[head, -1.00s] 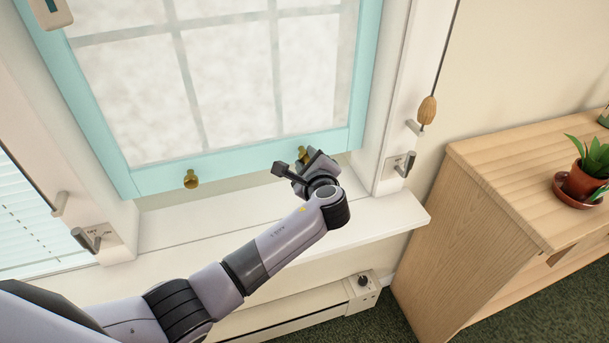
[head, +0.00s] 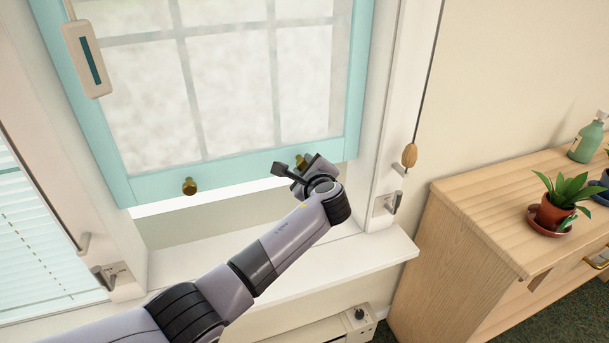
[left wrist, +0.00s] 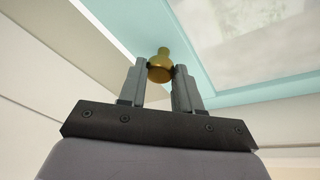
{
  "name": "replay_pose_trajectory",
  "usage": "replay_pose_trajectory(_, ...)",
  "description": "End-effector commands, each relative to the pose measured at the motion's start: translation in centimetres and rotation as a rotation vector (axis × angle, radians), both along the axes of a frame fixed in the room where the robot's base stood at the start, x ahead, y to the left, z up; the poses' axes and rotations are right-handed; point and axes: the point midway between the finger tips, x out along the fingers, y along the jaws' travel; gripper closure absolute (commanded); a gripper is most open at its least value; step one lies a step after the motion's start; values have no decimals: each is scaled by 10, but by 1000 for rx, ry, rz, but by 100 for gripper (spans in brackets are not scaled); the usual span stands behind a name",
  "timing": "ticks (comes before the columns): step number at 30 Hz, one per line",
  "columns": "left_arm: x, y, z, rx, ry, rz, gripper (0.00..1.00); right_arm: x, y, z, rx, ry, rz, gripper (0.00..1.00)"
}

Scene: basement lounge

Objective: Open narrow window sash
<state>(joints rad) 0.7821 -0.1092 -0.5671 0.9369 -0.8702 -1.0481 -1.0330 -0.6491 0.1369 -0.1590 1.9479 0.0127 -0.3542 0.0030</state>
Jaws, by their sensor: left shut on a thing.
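The narrow window sash (head: 240,167) has a light turquoise frame with panes of frosted glass. Its bottom rail stands above the white sill, with an open gap under it. Two brass knobs sit on the rail. The left knob (head: 189,186) is free. My left gripper (head: 300,166) is at the right knob (head: 301,160), which it partly hides in the head view. In the left wrist view the left gripper's fingers (left wrist: 160,80) are shut on this brass knob (left wrist: 160,63), one on each side. My right gripper is in neither view.
The white sill (head: 290,270) runs below the sash. A wooden cabinet (head: 470,250) stands at right with a potted plant (head: 558,208) and a green bottle (head: 588,140). A cord with a wooden pull (head: 409,155) hangs beside the frame.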

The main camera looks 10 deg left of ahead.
Motion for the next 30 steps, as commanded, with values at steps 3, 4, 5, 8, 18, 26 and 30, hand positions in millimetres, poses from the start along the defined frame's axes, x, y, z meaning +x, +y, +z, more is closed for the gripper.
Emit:
replay_pose_trajectory(3,2,1,6,2,-11,2,100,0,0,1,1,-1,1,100)
replay_pose_trajectory(4,2,1,6,2,-11,2,100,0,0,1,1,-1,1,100)
replay_pose_trajectory(5,2,1,6,2,-11,2,100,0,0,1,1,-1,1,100)
replay_pose_trajectory(8,2,1,6,2,-11,2,100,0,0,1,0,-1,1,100)
replay_pose_trajectory(18,1,1,4,2,-5,1,42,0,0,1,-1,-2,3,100)
replay_pose_trajectory(26,-4,-3,3,1,-2,-1,42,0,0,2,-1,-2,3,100)
replay_pose_trajectory(30,-16,-9,7,-1,-4,-1,42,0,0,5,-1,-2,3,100)
